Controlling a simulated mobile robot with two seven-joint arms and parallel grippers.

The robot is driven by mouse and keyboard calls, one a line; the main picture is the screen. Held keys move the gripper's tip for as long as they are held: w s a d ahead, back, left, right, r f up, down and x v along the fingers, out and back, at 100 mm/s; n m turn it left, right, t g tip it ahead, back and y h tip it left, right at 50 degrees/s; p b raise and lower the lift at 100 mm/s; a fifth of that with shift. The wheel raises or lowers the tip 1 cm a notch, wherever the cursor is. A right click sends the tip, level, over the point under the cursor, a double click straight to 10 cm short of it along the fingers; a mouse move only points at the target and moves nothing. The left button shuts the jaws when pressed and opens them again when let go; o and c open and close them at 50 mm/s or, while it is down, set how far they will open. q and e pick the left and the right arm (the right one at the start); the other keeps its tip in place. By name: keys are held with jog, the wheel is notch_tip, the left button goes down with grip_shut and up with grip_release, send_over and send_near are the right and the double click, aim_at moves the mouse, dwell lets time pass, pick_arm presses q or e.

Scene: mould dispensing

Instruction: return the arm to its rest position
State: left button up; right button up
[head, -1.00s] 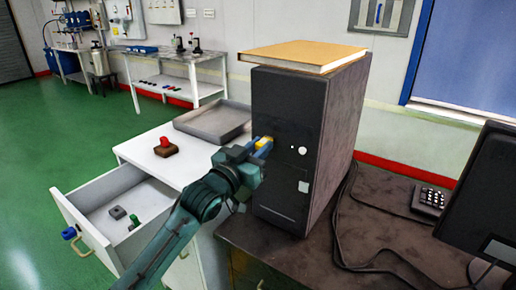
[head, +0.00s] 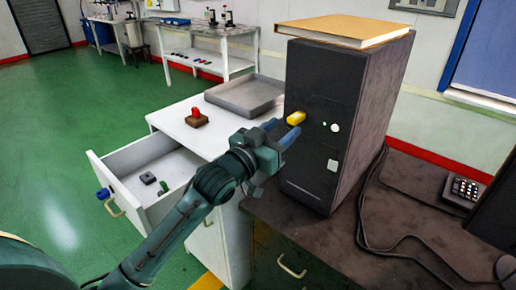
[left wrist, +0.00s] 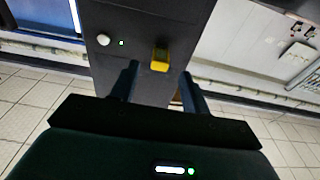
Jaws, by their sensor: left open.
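My left gripper (head: 281,129) is open and empty, with its blue-grey fingers pointing at the front of a black computer tower (head: 318,168). A small yellow piece (head: 295,118) sticks out of the tower's front, just beyond the fingertips. In the left wrist view the yellow piece (left wrist: 160,60) shows ahead of the two spread fingers, apart from them. My left arm (head: 195,205) reaches in from the lower left. My right gripper is not in view.
A yellow-covered book (head: 345,32) lies on the tower. The white cabinet (head: 185,135) at left carries a grey tray (head: 245,96) and a red-knobbed piece (head: 196,117). Its drawer (head: 140,165) stands open near my arm. Cables (head: 365,225) lie on the dark desk right of the tower.

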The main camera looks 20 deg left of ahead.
pick_arm(q)
jog(key=v, duration=0.9)
jog(key=s+d+f+g+y+p, duration=0.1)
jog(key=s+d+f+g+p, duration=0.1)
jog(key=s+f, duration=0.7)
jog(key=s+d+f+n+g+y+p, duration=0.1)
jog(key=s+f+g+p, duration=0.3)
jog(key=s+f, duration=0.5)
notch_tip(320, 180, down, 6)
jog(key=shift+d+f+g+y+p, duration=0.1)
jog(key=shift+d+g+y+p, duration=0.25)
jog(key=shift+d+g+y, duration=0.35)
jog(key=shift+s, duration=0.1)
jog(key=shift+c, duration=0.7)
jog(key=shift+s+a, duration=0.1)
jog(key=shift+c, duration=0.4)
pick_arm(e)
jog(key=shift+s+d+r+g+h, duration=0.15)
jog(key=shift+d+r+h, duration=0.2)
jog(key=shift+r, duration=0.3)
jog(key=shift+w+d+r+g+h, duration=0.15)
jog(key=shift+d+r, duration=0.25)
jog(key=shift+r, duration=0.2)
